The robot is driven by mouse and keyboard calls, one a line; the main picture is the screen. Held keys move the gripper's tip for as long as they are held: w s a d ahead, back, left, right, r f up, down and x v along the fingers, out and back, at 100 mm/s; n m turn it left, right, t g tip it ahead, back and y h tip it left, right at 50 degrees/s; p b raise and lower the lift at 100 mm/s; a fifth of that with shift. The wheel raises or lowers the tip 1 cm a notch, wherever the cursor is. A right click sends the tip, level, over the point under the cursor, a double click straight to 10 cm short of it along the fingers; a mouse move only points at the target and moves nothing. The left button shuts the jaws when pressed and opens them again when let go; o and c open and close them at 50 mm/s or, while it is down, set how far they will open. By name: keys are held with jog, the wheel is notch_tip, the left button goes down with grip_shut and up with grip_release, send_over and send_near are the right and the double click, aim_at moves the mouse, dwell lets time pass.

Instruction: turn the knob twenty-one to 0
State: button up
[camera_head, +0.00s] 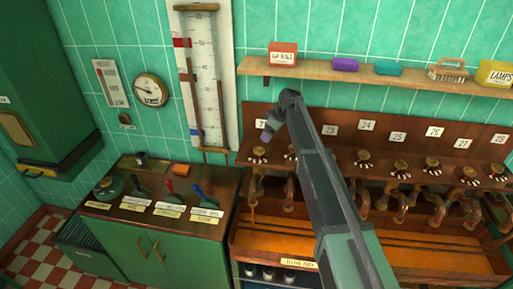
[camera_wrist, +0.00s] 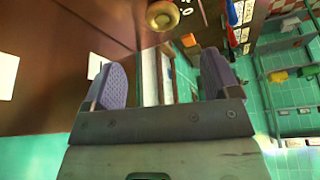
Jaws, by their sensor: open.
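The leftmost knob (camera_head: 258,153) of the tap row is brass-coloured, on a brown board. The number plate (camera_head: 262,126) above it starts with 2; my gripper partly hides the rest. In the wrist view, the purple-grey fingers (camera_wrist: 163,78) stand wide apart with nothing held. A round brass knob (camera_wrist: 163,15) shows beyond them at the top, cut by the frame edge. Its setting cannot be read.
More knobs and taps, such as the one under plate 24 (camera_head: 366,158), continue rightwards, above a wooden trough (camera_head: 270,240). My arm hides part of the row. A shelf (camera_head: 345,72) with boxes is above.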

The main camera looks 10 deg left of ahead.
aim_at(259, 149)
jog(key=b+x, duration=1)
jog(key=x, duration=0.1)
jog(key=shift+a+f, duration=0.1)
jog(key=shift+a, duration=0.2)
jog(key=c, duration=0.9)
